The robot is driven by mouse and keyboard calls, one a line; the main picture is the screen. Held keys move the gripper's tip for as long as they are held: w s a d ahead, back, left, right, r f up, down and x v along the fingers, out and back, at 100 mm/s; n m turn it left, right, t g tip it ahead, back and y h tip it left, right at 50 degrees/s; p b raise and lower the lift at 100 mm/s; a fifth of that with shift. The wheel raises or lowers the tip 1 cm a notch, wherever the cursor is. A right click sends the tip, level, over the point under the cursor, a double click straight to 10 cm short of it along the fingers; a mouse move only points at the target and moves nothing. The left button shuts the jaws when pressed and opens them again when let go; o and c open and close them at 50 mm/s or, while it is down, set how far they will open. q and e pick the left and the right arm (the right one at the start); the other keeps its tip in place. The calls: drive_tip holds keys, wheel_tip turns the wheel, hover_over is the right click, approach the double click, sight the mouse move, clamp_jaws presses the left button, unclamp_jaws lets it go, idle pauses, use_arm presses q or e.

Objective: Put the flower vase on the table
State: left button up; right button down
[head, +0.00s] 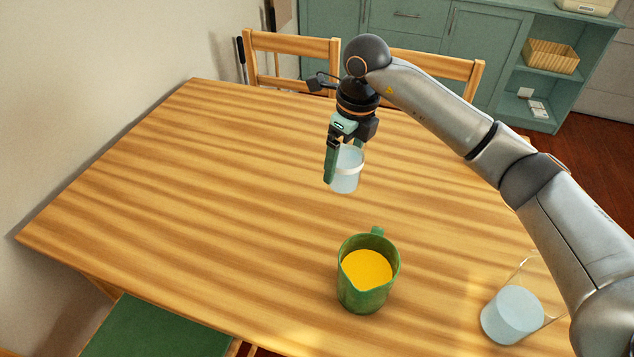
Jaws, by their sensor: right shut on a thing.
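My right gripper (342,158) points down over the middle of the wooden table (225,190). It is shut on a pale, see-through glass vessel (348,178) with a lighter band near its top. One green finger shows along the vessel's left side; the other finger is hidden. No flowers show in it, so I cannot tell for sure that it is the flower vase. I cannot tell whether its base touches the tabletop or hangs just above. My left gripper is not in view.
A green jug (358,297) with orange-yellow contents stands nearer the front. A clear glass (512,315) with pale liquid stands at the front right, close to my right arm. Chairs (290,47) line the far edge. The table's left half is clear.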

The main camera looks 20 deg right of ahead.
drive_tip(key=shift+w+a+f, duration=0.55)
drive_tip(key=shift+a+f, duration=0.1)
drive_tip(key=shift+f, duration=0.85)
drive_tip(key=shift+w+a+f, duration=0.6)
drive_tip(key=shift+a+f, duration=0.1)
drive_tip(key=shift+f, duration=0.75)
drive_tip(key=shift+w+a+f, duration=0.55)
drive_tip(key=shift+a+f, duration=0.1)
drive_tip(key=shift+f, duration=0.85)
drive_tip(key=shift+f+b, duration=0.1)
drive_tip(key=shift+b, duration=0.2)
unclamp_jaws()
drive_tip(key=shift+f, duration=0.1)
wheel_tip(320, 180, up, 12)
drive_tip(key=s, duration=0.1)
drive_tip(key=shift+s+d+p, duration=0.2)
drive_tip(key=shift+d+p, duration=0.15)
drive_tip(key=shift+d, duration=0.05)
